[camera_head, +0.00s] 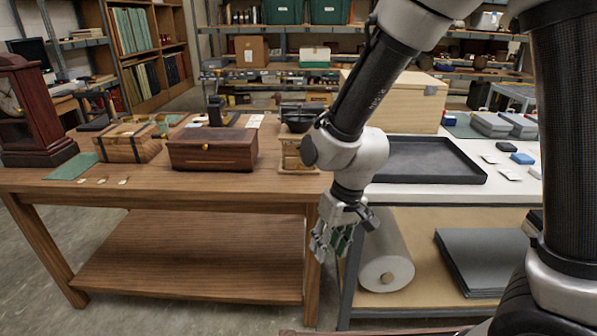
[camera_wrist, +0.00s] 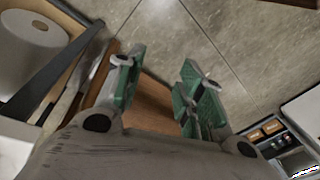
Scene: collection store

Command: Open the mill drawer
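The mill (camera_head: 297,155) is a small light-wood box with a dark bowl on top. It stands at the right end of the wooden table in the head view, partly covered by my arm. Its drawer front is too small and too hidden to make out clearly; it looks closed. My gripper (camera_head: 334,242) hangs low in front of the tables, below and to the right of the mill and apart from it. In the wrist view my gripper (camera_wrist: 166,70) has its green-padded fingers spread with nothing between them. The mill is not in the wrist view.
A dark wooden box (camera_head: 212,149) stands left of the mill, with a strapped box and a clock (camera_head: 32,115) further left. A black tray (camera_head: 425,160) lies on the white table at right. A white roll (camera_head: 385,262) sits on the shelf beneath, beside my gripper.

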